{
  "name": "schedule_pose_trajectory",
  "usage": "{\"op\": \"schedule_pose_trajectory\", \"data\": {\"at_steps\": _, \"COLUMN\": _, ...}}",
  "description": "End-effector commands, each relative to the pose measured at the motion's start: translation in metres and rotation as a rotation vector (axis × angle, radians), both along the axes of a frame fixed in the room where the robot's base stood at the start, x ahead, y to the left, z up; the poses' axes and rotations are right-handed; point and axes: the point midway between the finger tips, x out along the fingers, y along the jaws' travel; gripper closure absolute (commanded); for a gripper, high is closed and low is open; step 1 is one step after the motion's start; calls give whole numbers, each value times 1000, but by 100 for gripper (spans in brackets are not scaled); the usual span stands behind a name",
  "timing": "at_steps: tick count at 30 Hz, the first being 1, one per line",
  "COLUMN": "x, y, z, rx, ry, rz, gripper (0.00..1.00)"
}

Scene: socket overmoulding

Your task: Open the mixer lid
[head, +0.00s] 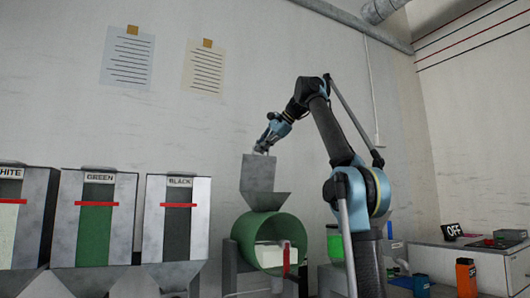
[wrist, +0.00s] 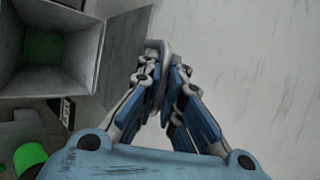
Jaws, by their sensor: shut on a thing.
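The green mixer drum (head: 243,240) has a grey hopper (head: 264,201) on top. The grey mixer lid (head: 259,172) stands raised above the hopper. In the wrist view, the open hopper (wrist: 72,28) is at left with green visible inside, and the lid (wrist: 124,48) stands along its right side. My gripper (head: 264,149) is at the lid's top edge. In the wrist view, my gripper (wrist: 164,82) is shut on the lid's grey loop handle (wrist: 158,46). The fingers hide part of the handle.
Bins labelled white (head: 36,220), green (head: 96,258) and black (head: 154,225) stand at left. A bright green container (head: 335,243) is behind my arm.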

Motion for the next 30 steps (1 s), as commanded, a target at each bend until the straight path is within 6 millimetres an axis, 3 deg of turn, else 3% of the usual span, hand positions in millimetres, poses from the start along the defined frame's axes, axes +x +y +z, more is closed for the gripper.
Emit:
{"op": "schedule_pose_trajectory", "data": {"at_steps": 4, "x": -4, "y": 3, "z": 1, "rx": 5, "ry": 7, "rz": 11, "gripper": 100}}
{"op": "schedule_pose_trajectory", "data": {"at_steps": 7, "x": -4, "y": 3, "z": 1, "rx": 4, "ry": 7, "rz": 10, "gripper": 73}}
{"op": "schedule_pose_trajectory", "data": {"at_steps": 30, "x": -6, "y": -8, "z": 6, "rx": 6, "ry": 7, "rz": 2, "gripper": 73}}
